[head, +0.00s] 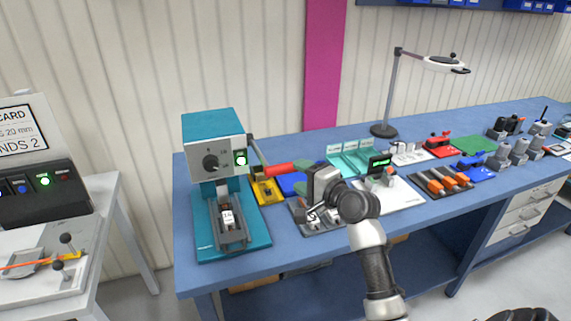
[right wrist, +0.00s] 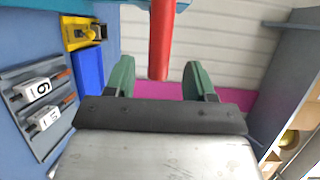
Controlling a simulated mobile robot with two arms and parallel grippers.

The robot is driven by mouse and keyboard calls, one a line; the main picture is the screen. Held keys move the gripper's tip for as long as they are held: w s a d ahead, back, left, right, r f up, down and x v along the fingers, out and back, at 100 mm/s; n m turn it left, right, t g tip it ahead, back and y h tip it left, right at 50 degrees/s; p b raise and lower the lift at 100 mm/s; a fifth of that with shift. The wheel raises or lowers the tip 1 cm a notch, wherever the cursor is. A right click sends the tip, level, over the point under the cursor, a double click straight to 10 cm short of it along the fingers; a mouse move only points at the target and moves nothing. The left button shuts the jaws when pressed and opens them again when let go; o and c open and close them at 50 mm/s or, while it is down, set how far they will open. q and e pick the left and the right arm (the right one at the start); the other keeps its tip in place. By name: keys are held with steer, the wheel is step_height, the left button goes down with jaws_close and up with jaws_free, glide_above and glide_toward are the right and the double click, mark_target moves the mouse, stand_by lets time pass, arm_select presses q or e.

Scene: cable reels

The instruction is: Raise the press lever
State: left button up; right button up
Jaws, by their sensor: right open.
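The press (head: 212,145) is a teal and grey machine on the left end of the blue bench. Its lever, a grey rod with a red handle (head: 282,169), comes off the press's right side and points right, roughly level. My right gripper (head: 302,168), with green fingers, is open at the free end of the handle. In the right wrist view the red handle (right wrist: 162,40) reaches down into the gap between the green fingertips (right wrist: 160,82), with clear space on both sides. Whether its end lies within the fingers' depth is hard to tell.
A yellow item (head: 264,191) and a blue bin (head: 293,184) stand right of the press. A grey rack (right wrist: 41,110) with numbered blocks lies below the gripper. A magnifier lamp (head: 396,90) stands farther back. A separate machine (head: 42,190) stands at the far left.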

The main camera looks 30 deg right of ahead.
mark_target(290, 171)
steer(key=w, duration=0.4)
steer(key=w+a+p, duration=0.1)
steer(key=shift+w+f, duration=0.25)
steer(key=shift+w, duration=0.15)
jaws_close()
